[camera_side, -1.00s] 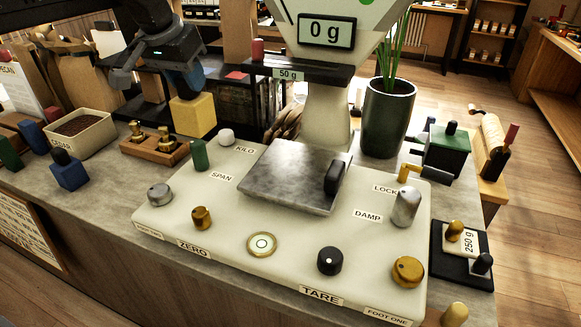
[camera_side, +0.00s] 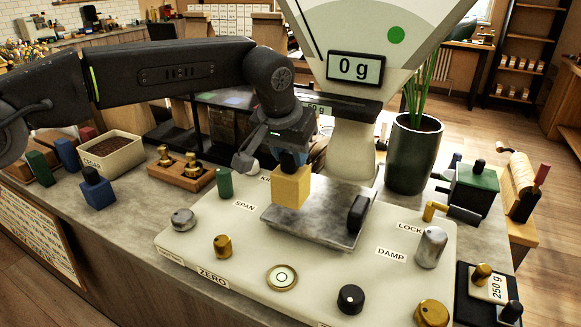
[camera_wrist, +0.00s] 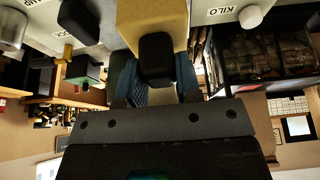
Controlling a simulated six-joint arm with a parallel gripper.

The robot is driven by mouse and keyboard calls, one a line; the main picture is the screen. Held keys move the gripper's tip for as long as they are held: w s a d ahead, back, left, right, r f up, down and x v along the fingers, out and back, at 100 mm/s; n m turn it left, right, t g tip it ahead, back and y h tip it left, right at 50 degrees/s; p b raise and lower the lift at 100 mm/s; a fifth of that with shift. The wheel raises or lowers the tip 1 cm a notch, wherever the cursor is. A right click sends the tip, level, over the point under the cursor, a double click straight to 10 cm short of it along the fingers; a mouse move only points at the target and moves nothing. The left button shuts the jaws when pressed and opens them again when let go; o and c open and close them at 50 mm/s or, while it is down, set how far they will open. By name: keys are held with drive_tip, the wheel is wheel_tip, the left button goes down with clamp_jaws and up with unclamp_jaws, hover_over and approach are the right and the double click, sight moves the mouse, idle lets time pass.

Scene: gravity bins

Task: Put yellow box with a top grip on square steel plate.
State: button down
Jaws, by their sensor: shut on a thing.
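The yellow box (camera_side: 291,187) hangs from my gripper (camera_side: 288,160) in the side view, over the left part of the square steel plate (camera_side: 330,230). My gripper is shut on the box's dark top grip. I cannot tell whether the box's underside touches the plate or is just above it. In the wrist view the yellow box (camera_wrist: 150,22) shows with its black grip (camera_wrist: 156,55) between the fingers of my gripper (camera_wrist: 155,75). A black block (camera_side: 357,213) stands at the plate's right edge.
The scale display (camera_side: 356,68) reads 0 g, on a head above and behind the plate. A green peg (camera_side: 224,182) and knobs stand around the plate. A potted plant (camera_side: 413,155) is behind right. A blue block (camera_side: 97,190) stands at left.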

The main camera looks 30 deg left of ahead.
sight(291, 169)
drive_tip(key=shift+f, duration=1.75)
drive_tip(key=shift+f, duration=0.2)
drive_tip(key=c, duration=0.8)
unclamp_jaws()
drive_tip(key=v, duration=1.2)
drive_tip(key=shift+r, duration=0.25)
drive_tip(key=shift+a, duration=0.1)
